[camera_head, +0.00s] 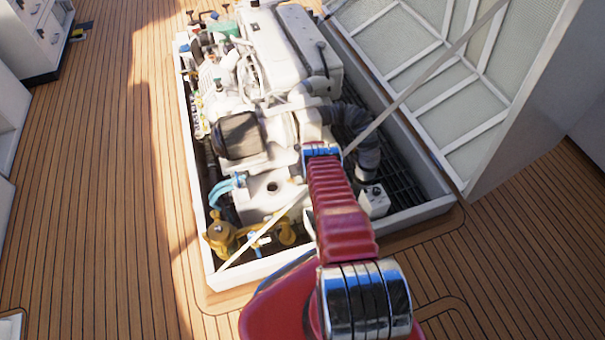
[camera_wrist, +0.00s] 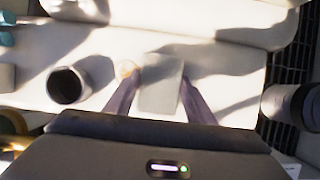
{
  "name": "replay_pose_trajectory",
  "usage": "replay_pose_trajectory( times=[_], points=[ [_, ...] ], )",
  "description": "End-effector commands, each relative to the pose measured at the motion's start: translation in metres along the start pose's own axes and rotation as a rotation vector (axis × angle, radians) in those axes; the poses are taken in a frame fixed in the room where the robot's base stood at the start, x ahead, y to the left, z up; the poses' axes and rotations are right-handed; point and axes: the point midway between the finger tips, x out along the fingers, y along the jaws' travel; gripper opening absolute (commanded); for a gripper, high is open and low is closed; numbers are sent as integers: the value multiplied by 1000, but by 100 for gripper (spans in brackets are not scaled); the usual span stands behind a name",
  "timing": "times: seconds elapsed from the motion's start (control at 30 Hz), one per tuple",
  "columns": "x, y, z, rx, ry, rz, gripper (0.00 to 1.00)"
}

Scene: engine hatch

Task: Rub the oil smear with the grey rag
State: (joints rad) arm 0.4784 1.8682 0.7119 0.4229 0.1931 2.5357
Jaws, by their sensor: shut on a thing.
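In the wrist view, my gripper (camera_wrist: 159,84) has its two dark fingers on either side of a pale grey, flat rectangular piece, the rag (camera_wrist: 160,90), and is shut on it. The rag is over a white engine surface (camera_wrist: 105,100); I cannot tell whether it touches. A small yellowish-brown spot (camera_wrist: 125,69) shows beside the left fingertip. I cannot tell whether it is the oil smear, and no other clear smear shows. In the head view my red arm hides the gripper and rag, and ends over the near part of the engine (camera_head: 300,50).
A dark round opening (camera_wrist: 68,85) lies left of the fingers. A ribbed grey hose (camera_head: 362,150) and dark grating (camera_head: 402,180) are on the right. Brass and blue fittings (camera_head: 222,236) stand at the near left. The raised hatch lid (camera_head: 440,70) and a diagonal pale rod (camera_head: 430,75) are at right.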

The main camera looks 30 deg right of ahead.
Motion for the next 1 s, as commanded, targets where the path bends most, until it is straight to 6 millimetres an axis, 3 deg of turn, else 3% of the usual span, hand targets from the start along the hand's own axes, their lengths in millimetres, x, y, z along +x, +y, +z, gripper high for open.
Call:
replay_pose_trajectory(
  times=[0.53, 1.0],
  points=[
    [5, 2, -2, -1, 0, 0, 32],
    [3, 29, -2, -1, 0, 0, 32]
  ],
)
